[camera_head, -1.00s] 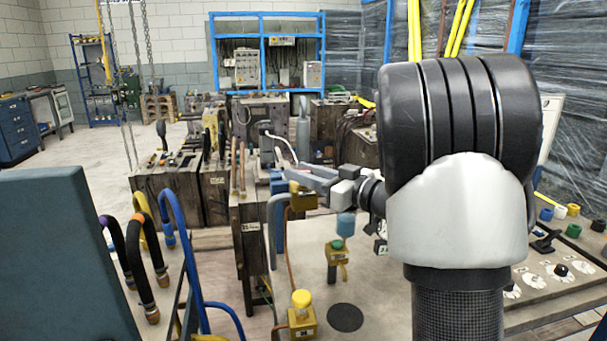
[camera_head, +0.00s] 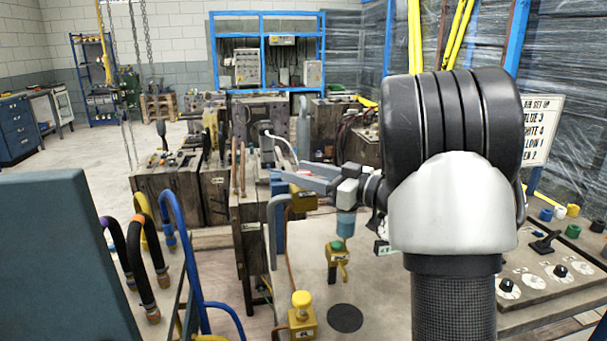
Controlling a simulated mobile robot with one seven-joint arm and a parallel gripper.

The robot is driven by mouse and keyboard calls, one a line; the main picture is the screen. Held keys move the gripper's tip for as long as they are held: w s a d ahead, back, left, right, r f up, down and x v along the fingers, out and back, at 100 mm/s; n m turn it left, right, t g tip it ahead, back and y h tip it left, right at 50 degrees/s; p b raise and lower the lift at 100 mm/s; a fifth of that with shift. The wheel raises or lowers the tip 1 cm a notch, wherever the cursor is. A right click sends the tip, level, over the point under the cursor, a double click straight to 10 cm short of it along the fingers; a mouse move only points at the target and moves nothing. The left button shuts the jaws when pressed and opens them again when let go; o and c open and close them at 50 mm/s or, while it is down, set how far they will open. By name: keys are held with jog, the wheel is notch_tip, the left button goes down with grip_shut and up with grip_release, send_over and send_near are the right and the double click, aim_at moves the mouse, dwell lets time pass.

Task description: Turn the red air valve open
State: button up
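The red air valve is mostly hidden by my gripper. A small patch of red (camera_head: 304,172) shows between the fingers, above a brass-coloured valve block (camera_head: 303,202) on the bench. My gripper (camera_head: 291,175) reaches in from the right at that height. Its two grey fingers look spread apart, one on the far side and one on the near side of the red patch. Whether they touch it cannot be told. The direction of the handle is hidden.
A green-topped brass valve (camera_head: 337,262) and a yellow-knobbed valve (camera_head: 302,315) stand nearer on the bench. Blue, yellow and dark hoses (camera_head: 190,260) hang at left. A panel with dials (camera_head: 545,275) and a partly hidden sign (camera_head: 541,130) are at right.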

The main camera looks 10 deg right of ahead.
jog(key=shift+s+d, duration=0.1)
jog(key=shift+d, duration=0.05)
jog(key=p+v, duration=0.1)
jog(key=v, duration=1.6)
